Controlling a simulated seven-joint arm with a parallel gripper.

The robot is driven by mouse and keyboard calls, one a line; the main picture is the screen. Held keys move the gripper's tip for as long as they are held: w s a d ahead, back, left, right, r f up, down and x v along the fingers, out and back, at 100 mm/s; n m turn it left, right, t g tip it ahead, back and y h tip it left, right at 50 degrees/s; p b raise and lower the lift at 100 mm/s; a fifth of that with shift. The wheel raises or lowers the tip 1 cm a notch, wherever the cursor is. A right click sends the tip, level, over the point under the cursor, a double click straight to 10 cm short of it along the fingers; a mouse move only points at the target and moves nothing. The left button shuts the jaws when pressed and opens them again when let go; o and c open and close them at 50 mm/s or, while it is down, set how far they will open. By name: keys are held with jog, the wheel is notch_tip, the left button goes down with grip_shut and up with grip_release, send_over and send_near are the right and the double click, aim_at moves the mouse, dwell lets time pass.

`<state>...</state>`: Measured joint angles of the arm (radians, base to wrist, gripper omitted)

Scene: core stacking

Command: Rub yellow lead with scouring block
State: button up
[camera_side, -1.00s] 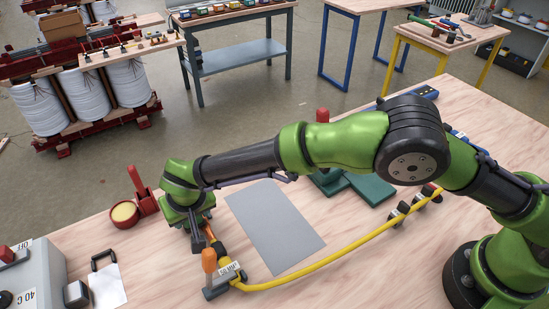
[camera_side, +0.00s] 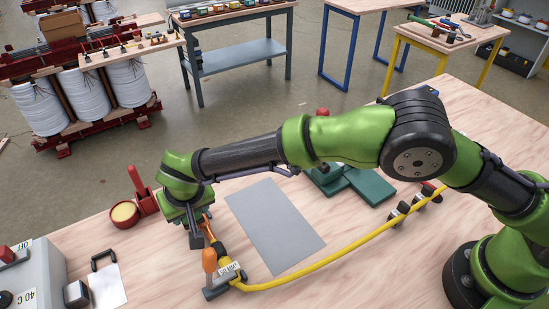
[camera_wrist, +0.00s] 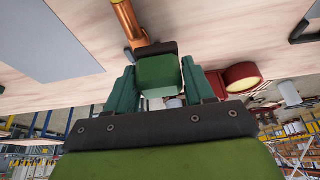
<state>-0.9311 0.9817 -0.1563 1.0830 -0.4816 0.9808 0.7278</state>
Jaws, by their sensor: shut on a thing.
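My gripper (camera_wrist: 160,85) is shut on the scouring block (camera_wrist: 159,72), a small green block with a dark face, between its two green fingers. In the side view my gripper (camera_side: 195,232) hangs low over the bench, with the dark block beside the lead's end. The yellow lead (camera_side: 340,256) curves across the bench to a clamp (camera_side: 222,285) with an orange handle. Its bare copper-coloured end (camera_wrist: 127,22) reaches the block's dark edge in the wrist view. I cannot tell whether they touch.
A grey sheet (camera_side: 274,226) lies right of my gripper. Green pads (camera_side: 370,187) lie behind the lead. A control box (camera_side: 35,275) and a white card (camera_side: 108,287) are at front left.

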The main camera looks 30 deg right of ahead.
jog(key=shift+w+r, duration=0.1)
jog(key=shift+r, duration=3.25)
